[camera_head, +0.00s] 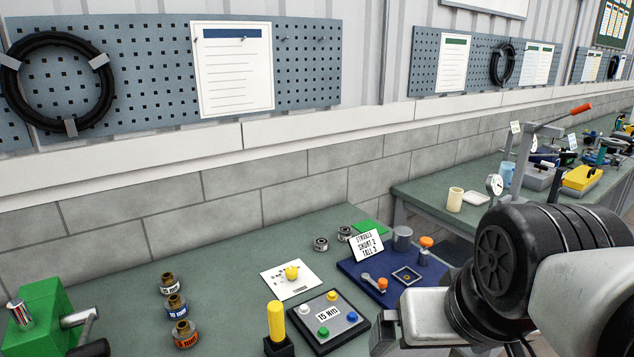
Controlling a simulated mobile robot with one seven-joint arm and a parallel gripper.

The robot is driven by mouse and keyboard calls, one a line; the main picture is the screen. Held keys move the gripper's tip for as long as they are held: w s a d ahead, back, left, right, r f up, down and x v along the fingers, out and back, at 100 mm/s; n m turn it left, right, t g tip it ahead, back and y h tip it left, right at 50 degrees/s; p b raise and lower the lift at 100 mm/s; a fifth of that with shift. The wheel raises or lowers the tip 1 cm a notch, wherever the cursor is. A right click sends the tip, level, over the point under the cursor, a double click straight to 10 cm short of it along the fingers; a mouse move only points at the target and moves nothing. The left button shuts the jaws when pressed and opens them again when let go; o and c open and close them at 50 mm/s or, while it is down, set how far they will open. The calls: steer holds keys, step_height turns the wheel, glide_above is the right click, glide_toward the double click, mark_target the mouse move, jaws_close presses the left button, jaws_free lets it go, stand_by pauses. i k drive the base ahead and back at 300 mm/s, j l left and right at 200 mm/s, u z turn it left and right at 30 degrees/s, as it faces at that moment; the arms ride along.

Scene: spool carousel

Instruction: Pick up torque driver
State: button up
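A yellow-handled tool (276,320) stands upright in a small black block (279,346) at the front edge of the green bench; it looks like the torque driver, though no label on it shows. Its lower part is hidden inside the block. My arm comes in from the right, and a pale grey end part that seems to be my gripper (424,312) is to the right of the tool, apart from it. Its fingertips are not clearly visible, so I cannot see whether it is open or holds anything.
A grey pad (322,337) with coloured knobs and a "15 Nm" label lies right of the tool. A blue mat (354,268) holds small parts and a sign. Bench is clear between bottles and tool.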

mark_target(275, 314)
steer(key=k+j+u, duration=0.1)
steer(key=u, duration=0.2)
steer(key=k+j+u, duration=0.1)
steer(key=u, duration=0.25)
steer(key=i+l+u, duration=0.5)
steer(key=l, duration=0.2)
